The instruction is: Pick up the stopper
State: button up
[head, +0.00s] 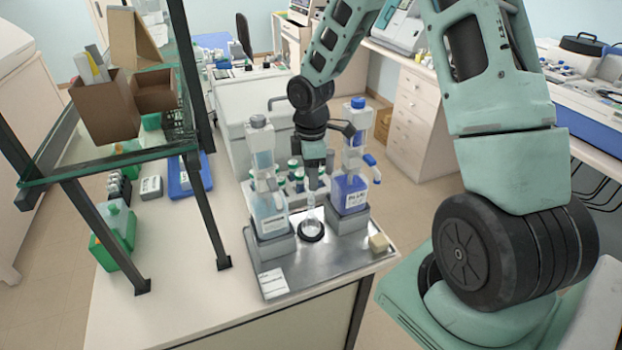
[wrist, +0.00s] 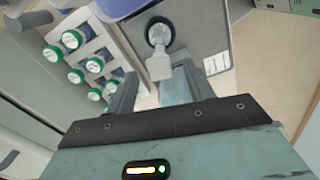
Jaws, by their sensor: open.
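A clear, pale stopper (wrist: 159,67) stands at the top of a narrow glass vessel with a dark round base (head: 311,231). The stopper lies between and just beyond the fingertips of my gripper (wrist: 156,88) in the wrist view. My gripper (head: 313,182) is open and points down over the vessel in the head view. The fingers are apart, and I see no grip on the stopper. In the head view the stopper is small and partly hidden by the fingers, so the exact gap is hard to tell.
A metal tray (head: 335,262) holds a clear dispenser bottle (head: 268,215) on the left and a blue one (head: 350,190) on the right, close beside my gripper. Several green-capped bottles (wrist: 76,76) stand behind. A beige block (head: 379,243) sits at the tray's right. A glass shelf (head: 100,165) stands left.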

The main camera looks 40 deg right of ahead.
jog(key=shift+f, duration=0.65)
jog(key=c, duration=1)
jog(key=shift+c, duration=0.2)
jog(key=shift+r, duration=0.1)
